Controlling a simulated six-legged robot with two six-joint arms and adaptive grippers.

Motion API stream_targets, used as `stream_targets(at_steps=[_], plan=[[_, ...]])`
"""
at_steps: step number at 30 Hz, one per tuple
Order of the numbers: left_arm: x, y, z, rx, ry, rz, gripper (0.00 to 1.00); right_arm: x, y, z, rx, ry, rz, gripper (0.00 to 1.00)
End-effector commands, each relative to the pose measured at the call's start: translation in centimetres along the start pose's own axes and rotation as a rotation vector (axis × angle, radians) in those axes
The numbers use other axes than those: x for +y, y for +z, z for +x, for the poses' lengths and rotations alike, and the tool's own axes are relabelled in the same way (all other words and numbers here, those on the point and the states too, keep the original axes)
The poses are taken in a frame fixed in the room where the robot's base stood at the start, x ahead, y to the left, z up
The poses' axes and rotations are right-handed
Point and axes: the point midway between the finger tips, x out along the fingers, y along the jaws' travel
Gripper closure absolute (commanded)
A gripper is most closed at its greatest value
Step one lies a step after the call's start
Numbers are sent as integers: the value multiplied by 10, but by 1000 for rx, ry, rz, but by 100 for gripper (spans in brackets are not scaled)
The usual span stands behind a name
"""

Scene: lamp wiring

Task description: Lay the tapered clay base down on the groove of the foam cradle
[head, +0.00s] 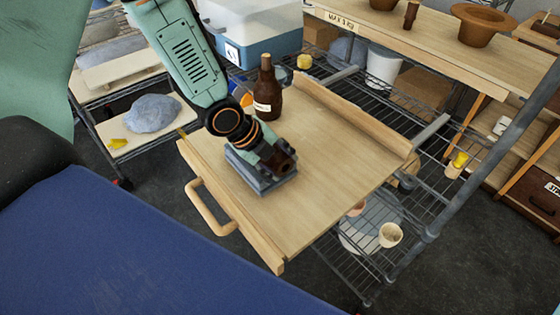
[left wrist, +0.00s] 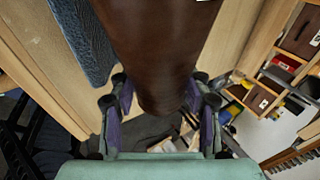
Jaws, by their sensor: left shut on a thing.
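My left gripper (head: 284,163) is shut on a dark brown tapered piece, which I take for the clay base (head: 287,154). In the left wrist view the base (left wrist: 160,55) is large and narrows to a rounded end between the two fingers (left wrist: 160,98). The blue-grey foam cradle (head: 260,186) lies on the wooden board under the gripper. Its textured surface (left wrist: 82,45) also shows at upper left in the left wrist view. The gripper and arm hide most of the groove. I cannot tell whether the base touches the foam. My right gripper is not in view.
A brown bottle (head: 267,88) with a pale label stands upright behind the gripper. The board (head: 335,165) is bare to the right, with a raised strip (head: 355,115) along its far right side and a handle (head: 209,207) at the near left. Wire shelving (head: 440,150) surrounds it.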

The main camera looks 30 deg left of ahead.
Motion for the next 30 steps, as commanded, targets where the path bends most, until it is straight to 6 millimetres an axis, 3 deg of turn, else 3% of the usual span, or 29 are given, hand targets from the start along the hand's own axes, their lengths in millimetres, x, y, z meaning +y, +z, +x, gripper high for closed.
stream_targets(at_steps=[14,15,24,30], plan=[[-1,1,0,-1,-5,3,100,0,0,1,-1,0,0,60],[-1,1,1,-1,-5,3,51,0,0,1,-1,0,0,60],[-1,0,0,-1,-3,2,26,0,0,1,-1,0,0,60],[0,0,1,0,-1,1,26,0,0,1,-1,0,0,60]])
